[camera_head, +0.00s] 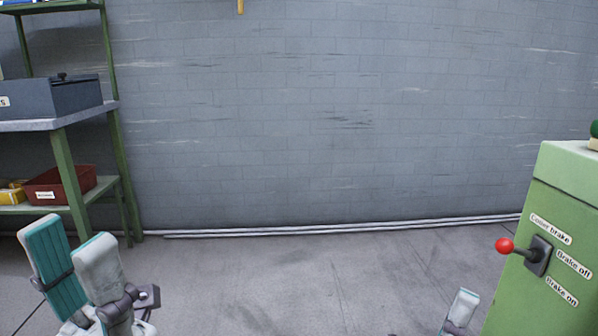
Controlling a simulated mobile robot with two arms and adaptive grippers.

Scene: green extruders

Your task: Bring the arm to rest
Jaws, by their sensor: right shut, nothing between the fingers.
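My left gripper (70,240) is at the lower left, its two grey-and-teal fingers pointing up and standing apart with nothing between them. My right gripper (461,308) shows only as a small fingertip part at the bottom edge, right of the middle. It is shut and holds nothing. The rest of it is below the picture. It is left of the green machine cabinet (572,200), with floor showing between them in the picture.
The cabinet has a red-knobbed lever (505,246) labelled "Coiler brake", sticking out to the left. A green shelf rack (66,175) at the left holds a grey box (50,97) and a red bin (60,184). The middle floor (310,275) is clear up to the grey wall.

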